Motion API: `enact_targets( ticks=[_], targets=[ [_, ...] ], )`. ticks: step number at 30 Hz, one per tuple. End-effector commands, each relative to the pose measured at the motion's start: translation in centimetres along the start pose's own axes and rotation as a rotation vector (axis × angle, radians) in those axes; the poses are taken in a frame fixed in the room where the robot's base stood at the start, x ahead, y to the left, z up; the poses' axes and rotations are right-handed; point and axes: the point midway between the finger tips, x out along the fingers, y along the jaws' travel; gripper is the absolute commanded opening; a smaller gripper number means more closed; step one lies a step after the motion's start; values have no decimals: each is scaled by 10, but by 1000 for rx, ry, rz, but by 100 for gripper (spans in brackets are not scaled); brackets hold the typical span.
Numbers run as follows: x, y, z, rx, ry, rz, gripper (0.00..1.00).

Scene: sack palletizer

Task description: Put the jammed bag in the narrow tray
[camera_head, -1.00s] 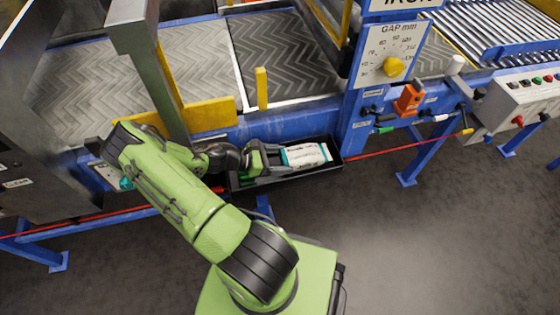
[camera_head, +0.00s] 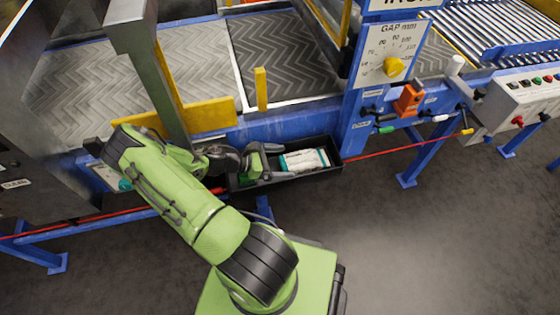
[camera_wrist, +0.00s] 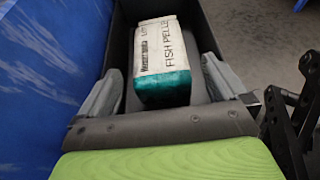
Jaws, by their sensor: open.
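The bag (camera_head: 304,160) is white with teal ends and lies in the narrow black tray (camera_head: 333,167) on the front of the machine. In the wrist view the bag (camera_wrist: 162,60) shows the print "FISH PELLE..." and lies inside the tray, whose dark wall (camera_wrist: 196,28) runs beside it. My gripper (camera_head: 272,160) is at the left part of the tray. In the wrist view its grey fingers (camera_wrist: 160,88) are spread, one on each side of the bag's near end, with a gap visible at each side.
A blue machine frame (camera_head: 285,128) runs behind the tray, with a chevron belt (camera_head: 285,55) above it. A yellow post (camera_head: 261,88) stands at the belt edge. A red cord (camera_head: 390,150) runs to the right. The floor at front right is clear.

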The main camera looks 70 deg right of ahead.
Motion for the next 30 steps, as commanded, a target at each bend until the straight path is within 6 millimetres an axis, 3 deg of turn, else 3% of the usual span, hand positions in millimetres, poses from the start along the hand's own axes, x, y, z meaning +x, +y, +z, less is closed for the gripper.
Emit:
enact_targets(
  ticks=[5, 12, 18, 22, 30],
  targets=[
    [-7, 0, 16, 1, 1, 0, 100],
    [-74, 1, 13, 0, 3, 7, 100],
    [-115, 0, 12, -1, 1, 2, 100],
    [-124, 0, 11, -1, 1, 0, 100],
    [-125, 0, 11, -1, 0, -1, 100]
  ],
)
